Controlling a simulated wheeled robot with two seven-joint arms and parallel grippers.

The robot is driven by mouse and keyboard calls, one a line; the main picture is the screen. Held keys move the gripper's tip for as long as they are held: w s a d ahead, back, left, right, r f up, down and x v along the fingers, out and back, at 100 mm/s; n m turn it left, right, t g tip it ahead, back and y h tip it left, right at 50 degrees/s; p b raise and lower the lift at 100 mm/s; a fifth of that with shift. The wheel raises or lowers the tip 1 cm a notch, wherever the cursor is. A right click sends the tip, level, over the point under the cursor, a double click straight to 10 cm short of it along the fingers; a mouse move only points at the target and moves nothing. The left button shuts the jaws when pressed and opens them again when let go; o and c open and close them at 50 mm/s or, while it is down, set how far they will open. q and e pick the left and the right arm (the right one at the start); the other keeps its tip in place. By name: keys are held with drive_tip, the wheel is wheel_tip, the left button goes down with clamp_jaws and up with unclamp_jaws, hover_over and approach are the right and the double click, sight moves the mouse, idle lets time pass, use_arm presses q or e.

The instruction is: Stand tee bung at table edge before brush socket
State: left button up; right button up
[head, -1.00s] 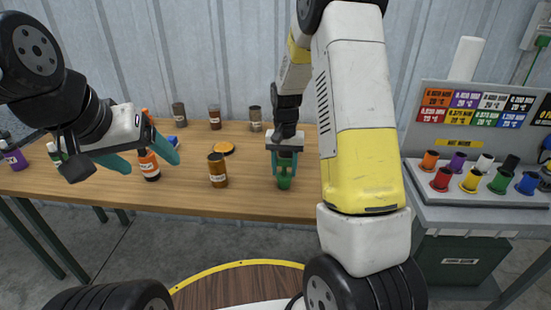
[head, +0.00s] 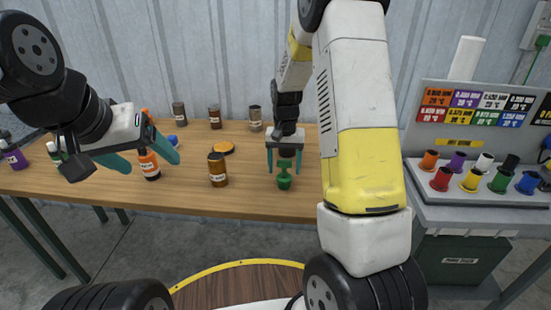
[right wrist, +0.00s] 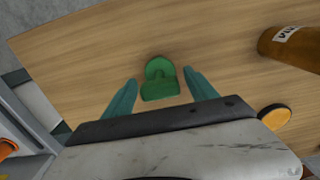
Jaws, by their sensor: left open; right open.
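The green tee bung (head: 285,178) stands upright on the wooden table near its front edge; it also shows in the right wrist view (right wrist: 160,80). My right gripper (head: 285,167) is open above and around it, with the two teal fingers apart on either side and a gap showing on both sides. My left gripper (head: 140,163) is open and empty at the left, over the table near an orange bottle. I cannot tell which thing is the brush socket.
A brown bottle (head: 217,170) stands left of the bung, with an orange disc (head: 222,148) behind it. Several brown jars line the back. A grey stand (head: 478,185) with coloured bungs is at the right.

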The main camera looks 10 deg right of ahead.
wheel_tip(320, 180, up, 10)
drive_tip(key=shift+f, duration=0.1)
drive_tip(key=shift+s+r, duration=0.15)
drive_tip(key=shift+r, duration=0.6)
drive_tip(key=s+r+n+t, duration=0.1)
drive_tip(key=s+r, duration=0.3)
drive_tip(key=s, duration=0.4)
drive_tip(key=s+a+r+n+t+y, duration=0.1)
drive_tip(key=s+r+t, duration=0.2)
drive_tip(key=s, duration=0.5)
drive_tip(key=s+a+r+n+t+y, duration=0.1)
drive_tip(key=s+r+t, duration=0.1)
drive_tip(key=s+r, duration=0.3)
drive_tip(key=s, duration=0.3)
drive_tip(key=shift+n, duration=0.4)
